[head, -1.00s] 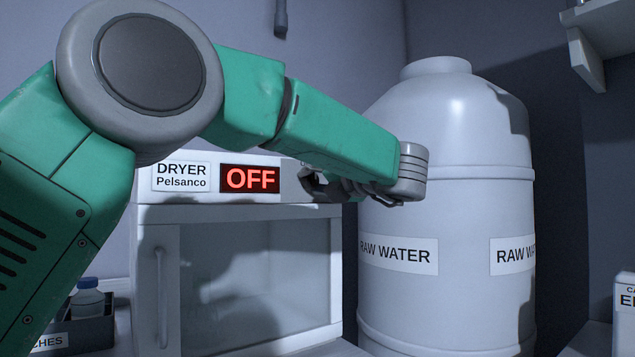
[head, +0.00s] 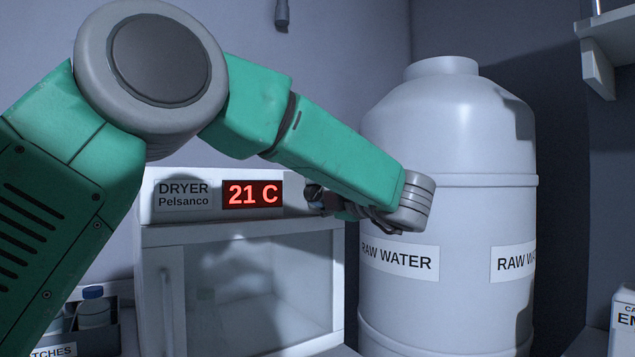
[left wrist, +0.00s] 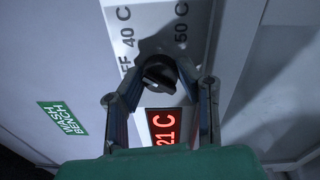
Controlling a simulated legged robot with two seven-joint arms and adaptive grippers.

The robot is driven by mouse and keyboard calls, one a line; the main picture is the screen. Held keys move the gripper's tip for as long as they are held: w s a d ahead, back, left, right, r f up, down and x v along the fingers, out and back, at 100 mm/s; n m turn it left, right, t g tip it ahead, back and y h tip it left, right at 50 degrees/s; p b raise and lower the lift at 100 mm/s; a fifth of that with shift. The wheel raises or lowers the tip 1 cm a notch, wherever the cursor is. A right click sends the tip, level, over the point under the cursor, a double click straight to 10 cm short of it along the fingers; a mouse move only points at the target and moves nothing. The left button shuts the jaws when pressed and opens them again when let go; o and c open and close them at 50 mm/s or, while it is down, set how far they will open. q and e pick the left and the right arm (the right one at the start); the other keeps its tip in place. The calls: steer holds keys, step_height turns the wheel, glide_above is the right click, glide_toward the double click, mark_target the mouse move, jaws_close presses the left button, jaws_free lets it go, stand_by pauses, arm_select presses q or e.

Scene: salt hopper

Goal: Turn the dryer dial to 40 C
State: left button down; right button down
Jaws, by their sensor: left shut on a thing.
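The white dryer (head: 150,235) stands at the centre left in the head view, with its red display (head: 252,194) reading 21 C. The black dryer dial (left wrist: 160,73) shows in the left wrist view. Printed beside it are the labels 40 C (left wrist: 126,26) and 50 C (left wrist: 181,25), plus a partly covered one ending in FF. My left gripper (left wrist: 162,70) is shut on the dial, a finger at each side. In the head view the left gripper (head: 332,202) is at the dryer's upper right corner, partly hidden by my wrist. My right gripper is not in view.
A large raw water tank (head: 450,130) stands close to the right of the dryer, near my wrist. A dark bin with a blue-capped bottle (head: 94,308) is at the lower left. A shelf (head: 606,45) is at the upper right.

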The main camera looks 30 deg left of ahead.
arm_select(q)
steer(key=shift+d+f+m+p, duration=0.1)
steer(key=shift+f+m+p, duration=0.1)
steer(key=shift+m+p, duration=0.45)
steer(key=shift+f+m+p, duration=0.2)
steer(key=shift+m+p, duration=0.35)
steer(key=shift+m, duration=0.2)
steer(key=c, duration=1.2)
jaws_free()
steer(key=shift+d+r, duration=0.1)
steer(key=shift+r, duration=0.15)
